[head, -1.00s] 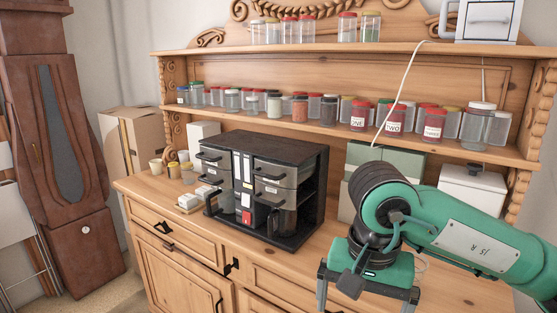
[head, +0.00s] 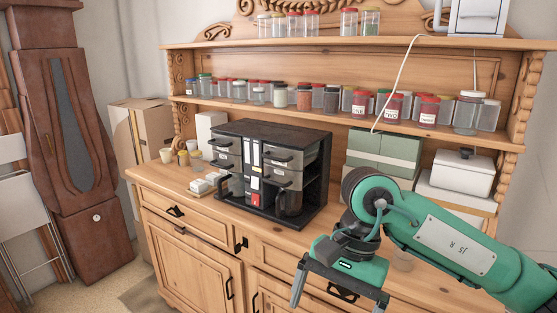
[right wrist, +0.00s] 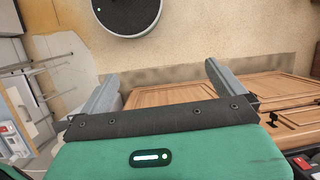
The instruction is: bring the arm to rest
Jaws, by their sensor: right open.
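My right arm comes in from the right in the head view, and its green gripper (head: 338,290) hangs in front of the dresser (head: 185,247), pointing down. Its two grey fingers are wide apart with nothing between them. In the right wrist view the open fingers (right wrist: 160,88) show against the floor and the wooden dresser doors. My left gripper is not in view.
A black organizer (head: 266,213) stands on the dresser top. Jars (head: 358,104) line the shelves. Green boxes (head: 395,150) and a white box (head: 462,170) stand behind my arm. A tall clock case (head: 62,120) stands at the left.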

